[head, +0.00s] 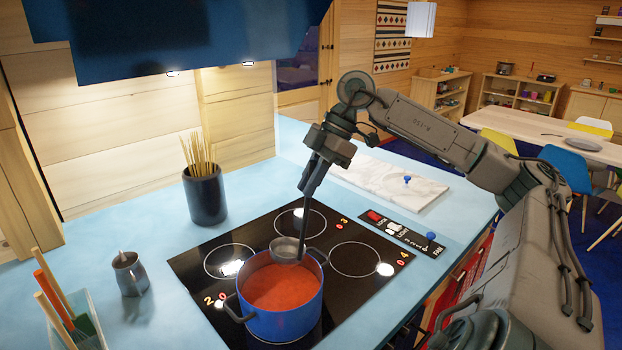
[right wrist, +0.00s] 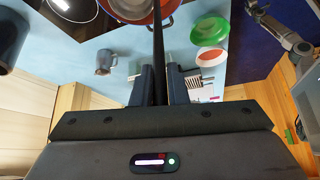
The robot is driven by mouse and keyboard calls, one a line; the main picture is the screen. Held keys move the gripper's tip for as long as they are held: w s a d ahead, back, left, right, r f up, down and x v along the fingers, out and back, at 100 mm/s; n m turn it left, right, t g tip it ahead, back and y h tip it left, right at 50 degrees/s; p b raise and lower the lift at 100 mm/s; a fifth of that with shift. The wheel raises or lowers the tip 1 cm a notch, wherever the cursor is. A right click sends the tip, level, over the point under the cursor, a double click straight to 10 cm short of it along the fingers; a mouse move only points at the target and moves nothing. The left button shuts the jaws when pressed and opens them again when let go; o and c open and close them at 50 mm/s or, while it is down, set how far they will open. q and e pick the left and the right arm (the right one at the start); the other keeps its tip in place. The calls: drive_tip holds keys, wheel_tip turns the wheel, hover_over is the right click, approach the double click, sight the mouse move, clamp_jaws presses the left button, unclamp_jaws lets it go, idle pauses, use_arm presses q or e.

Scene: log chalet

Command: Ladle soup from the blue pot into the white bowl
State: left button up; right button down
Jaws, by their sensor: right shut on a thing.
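The blue pot (head: 283,325) of red soup stands on the black cooktop. My right gripper (head: 307,190) is shut on the ladle's dark handle (head: 303,220), above the pot's far side. The ladle's grey bowl (head: 287,250) is at the pot's far rim; I cannot tell whether it touches the soup. In the right wrist view the handle (right wrist: 158,50) runs between the fingers (right wrist: 162,85). No white bowl is clear in the head view.
A dark holder (head: 205,198) with thin sticks and a grey jug (head: 130,275) stand left of the cooktop. A tub of utensils (head: 90,325) is at lower left. A marble board (head: 390,181) lies behind the control panel. A green dish (right wrist: 210,30) shows in the wrist view.

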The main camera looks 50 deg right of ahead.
sight(303, 241)
drive_tip(key=f+b, duration=0.2)
drive_tip(key=f, duration=0.1)
drive_tip(key=a+f+b, duration=0.1)
drive_tip(key=f+b, duration=0.2)
drive_tip(key=f, duration=0.1)
drive_tip(key=a+f+b, duration=0.1)
drive_tip(key=f+b, duration=0.2)
drive_tip(key=f, duration=0.1)
drive_tip(key=shift+w+f, duration=0.1)
drive_tip(key=shift+f, duration=0.15)
drive_tip(key=shift+a+f+b, duration=0.1)
drive_tip(key=shift+f+b, duration=0.8)
drive_tip(key=shift+f, duration=0.3)
